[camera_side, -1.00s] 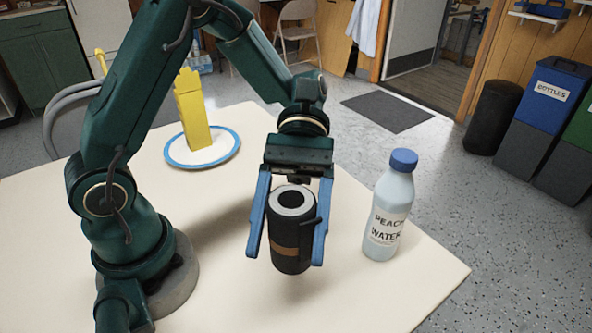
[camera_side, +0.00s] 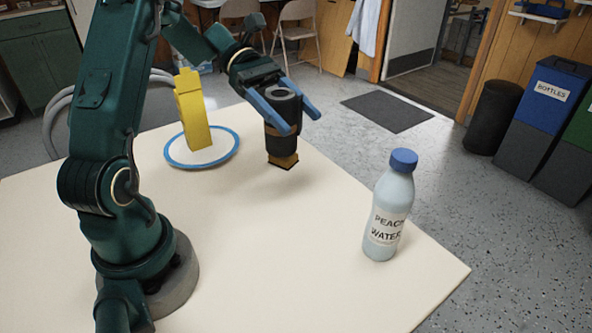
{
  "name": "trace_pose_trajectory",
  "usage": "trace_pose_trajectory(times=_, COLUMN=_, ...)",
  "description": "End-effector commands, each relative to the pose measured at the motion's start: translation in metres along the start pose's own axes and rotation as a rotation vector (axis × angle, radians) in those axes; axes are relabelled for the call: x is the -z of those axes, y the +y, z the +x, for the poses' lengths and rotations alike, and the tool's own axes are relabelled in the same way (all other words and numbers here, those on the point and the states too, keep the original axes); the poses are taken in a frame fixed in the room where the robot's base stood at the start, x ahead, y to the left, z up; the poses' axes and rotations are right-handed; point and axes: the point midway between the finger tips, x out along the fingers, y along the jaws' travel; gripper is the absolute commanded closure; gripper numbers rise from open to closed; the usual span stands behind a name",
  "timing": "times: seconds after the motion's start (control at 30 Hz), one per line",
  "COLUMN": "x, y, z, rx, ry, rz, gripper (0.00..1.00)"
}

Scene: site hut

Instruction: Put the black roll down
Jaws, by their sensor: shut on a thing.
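The black roll (camera_side: 283,124) is upright between the two blue fingers of my gripper (camera_side: 294,118), with its grey hollow top showing. My gripper is shut on it, over the far part of the table, right of the plate. A small brown block-like thing (camera_side: 283,159) with a dark lower edge shows directly below the roll. The roll overlaps its top, so I cannot tell whether the two touch or whether the roll is resting on it.
A yellow block (camera_side: 193,112) stands on a blue-rimmed white plate (camera_side: 234,148) to the left. A peach water bottle (camera_side: 389,207) stands near the right edge of the cream table (camera_side: 270,260). The table's middle and front are clear.

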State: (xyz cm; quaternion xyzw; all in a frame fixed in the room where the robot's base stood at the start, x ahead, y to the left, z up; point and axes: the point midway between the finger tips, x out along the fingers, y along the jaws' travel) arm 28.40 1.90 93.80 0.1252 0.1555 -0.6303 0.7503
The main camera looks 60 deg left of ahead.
Motion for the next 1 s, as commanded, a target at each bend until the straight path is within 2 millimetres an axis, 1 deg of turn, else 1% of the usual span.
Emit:
trace_pose_trajectory(times=0.03, x=0.006, y=0.004, z=-0.015, rx=-0.059, ry=-0.003, rz=-0.023, gripper=0.92)
trace_pose_trajectory(times=0.1, x=0.012, y=0.006, z=-0.03, rx=-0.117, ry=-0.007, rz=-0.043, gripper=0.92)
trace_pose_trajectory(times=0.2, x=0.018, y=0.006, z=-0.045, rx=-0.17, ry=-0.009, rz=-0.064, gripper=0.92)
trace_pose_trajectory(times=0.3, x=0.022, y=0.006, z=-0.051, rx=-0.196, ry=-0.01, rz=-0.077, gripper=0.92)
trace_pose_trajectory(times=0.37, x=0.023, y=0.006, z=-0.049, rx=-0.202, ry=-0.011, rz=-0.081, gripper=0.92)
trace_pose_trajectory(times=0.47, x=0.026, y=0.01, z=-0.033, rx=-0.2, ry=-0.013, rz=-0.081, gripper=0.92)
trace_pose_trajectory(times=0.7, x=0.035, y=0.024, z=0.028, rx=-0.194, ry=-0.012, rz=-0.082, gripper=0.92)
trace_pose_trajectory(times=0.8, x=0.038, y=0.03, z=0.049, rx=-0.195, ry=-0.011, rz=-0.082, gripper=0.92)
trace_pose_trajectory(times=0.9, x=0.041, y=0.035, z=0.065, rx=-0.197, ry=-0.011, rz=-0.081, gripper=0.92)
trace_pose_trajectory(times=1.0, x=0.043, y=0.037, z=0.074, rx=-0.2, ry=-0.01, rz=-0.079, gripper=0.92)
